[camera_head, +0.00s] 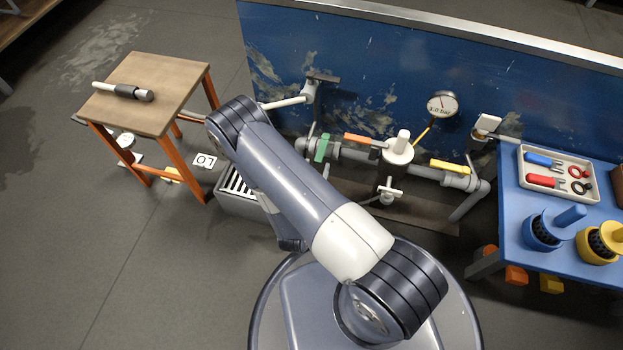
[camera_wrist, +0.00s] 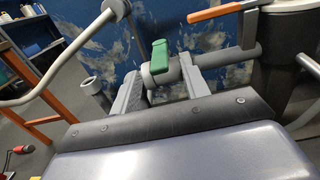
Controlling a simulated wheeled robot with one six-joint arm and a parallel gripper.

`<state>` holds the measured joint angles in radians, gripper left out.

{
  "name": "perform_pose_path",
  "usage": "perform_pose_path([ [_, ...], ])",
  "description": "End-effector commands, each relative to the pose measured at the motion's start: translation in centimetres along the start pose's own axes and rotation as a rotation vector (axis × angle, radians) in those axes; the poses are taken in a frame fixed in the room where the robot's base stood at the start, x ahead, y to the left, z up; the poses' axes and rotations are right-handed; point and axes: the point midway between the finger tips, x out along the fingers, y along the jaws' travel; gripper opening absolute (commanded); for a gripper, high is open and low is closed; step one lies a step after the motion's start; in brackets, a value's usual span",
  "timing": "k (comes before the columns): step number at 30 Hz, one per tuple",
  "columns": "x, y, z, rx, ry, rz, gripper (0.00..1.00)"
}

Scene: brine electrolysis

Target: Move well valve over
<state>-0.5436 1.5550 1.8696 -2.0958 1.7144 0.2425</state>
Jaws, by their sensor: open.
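A valve with a green handle (camera_head: 321,148) sits at the left end of the grey pipe run in the head view. Orange (camera_head: 362,139) and yellow (camera_head: 450,166) lever handles sit further right along the run. No label tells which is the well valve. In the wrist view the green handle (camera_wrist: 160,62) stands upright on its pipe, just beyond and between the fingers of my gripper (camera_wrist: 164,84). The fingers are apart; I cannot tell whether either touches the valve. The orange lever (camera_wrist: 222,12) is close on the right. In the head view my arm hides my gripper.
A white spout pipe (camera_head: 290,102) rises left of the valve, above a grated drain (camera_head: 236,206). A white-topped filter body (camera_head: 398,150) and a gauge (camera_head: 442,104) stand right. A blue bench (camera_head: 515,205) holds a tool tray. A wooden table (camera_head: 165,75) stands left.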

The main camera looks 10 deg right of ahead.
Motion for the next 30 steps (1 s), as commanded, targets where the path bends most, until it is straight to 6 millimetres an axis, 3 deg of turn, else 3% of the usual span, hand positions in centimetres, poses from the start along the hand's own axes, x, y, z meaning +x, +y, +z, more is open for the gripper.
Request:
perform_pose_path([
  [6, -3.0, 0.1, 0.1, -0.001, 0.000, 0.004, 0.44],
  [12, -4.4, 0.0, 0.0, 0.000, 0.001, 0.002, 0.44],
  [30, -4.8, 0.0, 0.0, 0.001, 0.000, 0.000, 0.44],
])
